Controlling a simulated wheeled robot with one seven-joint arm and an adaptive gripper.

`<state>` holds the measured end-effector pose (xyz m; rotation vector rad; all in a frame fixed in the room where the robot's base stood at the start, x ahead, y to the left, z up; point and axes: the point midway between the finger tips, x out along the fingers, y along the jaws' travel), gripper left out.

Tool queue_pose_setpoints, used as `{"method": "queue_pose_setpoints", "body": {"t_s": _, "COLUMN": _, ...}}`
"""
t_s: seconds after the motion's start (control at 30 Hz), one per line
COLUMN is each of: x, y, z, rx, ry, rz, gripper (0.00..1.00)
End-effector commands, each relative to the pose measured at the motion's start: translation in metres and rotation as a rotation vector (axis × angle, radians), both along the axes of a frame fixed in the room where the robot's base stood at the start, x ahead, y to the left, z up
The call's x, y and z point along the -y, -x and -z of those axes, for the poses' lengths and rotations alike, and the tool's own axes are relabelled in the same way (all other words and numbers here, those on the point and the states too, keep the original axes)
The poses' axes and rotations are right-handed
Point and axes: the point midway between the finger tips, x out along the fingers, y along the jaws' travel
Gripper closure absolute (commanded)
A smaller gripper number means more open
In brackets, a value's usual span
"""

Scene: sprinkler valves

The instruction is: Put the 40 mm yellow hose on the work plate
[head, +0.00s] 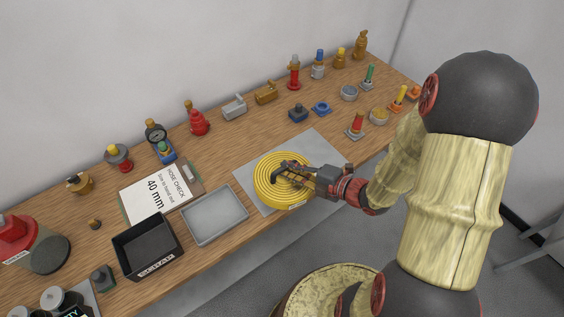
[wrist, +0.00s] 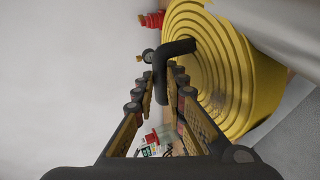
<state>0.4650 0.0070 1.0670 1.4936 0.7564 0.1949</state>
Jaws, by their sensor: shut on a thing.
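The yellow hose (head: 268,186) is a flat round coil with a label on its front side. In the head view it lies on or just over the grey work plate (head: 310,151) near the bench's front edge; I cannot tell whether it touches the plate. My gripper (head: 283,174) reaches over the coil from the right and is shut on a part of it. In the wrist view the coil (wrist: 240,85) fills the upper right, with a dark hooked end (wrist: 178,48) at the fingertips of my gripper (wrist: 155,75). Part of the coil is hidden by my gripper.
A grey tray (head: 215,241), a black scrap bin (head: 120,257) and a clipboard reading "HOSE CHECK 40 mm" (head: 185,169) lie left of the plate. Several valves and fittings, including a red one (head: 198,123), line the back. Small parts stand right of the plate, including a red-topped one (head: 356,124).

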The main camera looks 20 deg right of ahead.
Motion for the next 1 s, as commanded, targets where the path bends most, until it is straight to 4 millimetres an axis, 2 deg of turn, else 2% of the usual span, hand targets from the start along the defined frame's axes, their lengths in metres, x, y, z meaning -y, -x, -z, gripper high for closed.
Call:
{"method": "queue_pose_setpoints", "body": {"t_s": 0.17, "x": 0.001, "y": -0.023, "z": 0.009, "rx": 0.007, "ry": 0.0, "rz": -0.003, "gripper": 1.0}}
{"method": "queue_pose_setpoints", "body": {"t_s": 0.53, "x": 0.007, "y": -0.091, "z": 0.04, "rx": 0.007, "ry": 0.001, "rz": -0.002, "gripper": 1.0}}
{"method": "queue_pose_setpoints", "body": {"t_s": 0.8, "x": 0.01, "y": -0.121, "z": 0.077, "rx": 0.005, "ry": 0.0, "rz": -0.001, "gripper": 1.0}}
{"method": "queue_pose_setpoints", "body": {"t_s": 1.0, "x": 0.011, "y": -0.131, "z": 0.086, "rx": 0.007, "ry": 0.0, "rz": 0.0, "gripper": 1.0}}
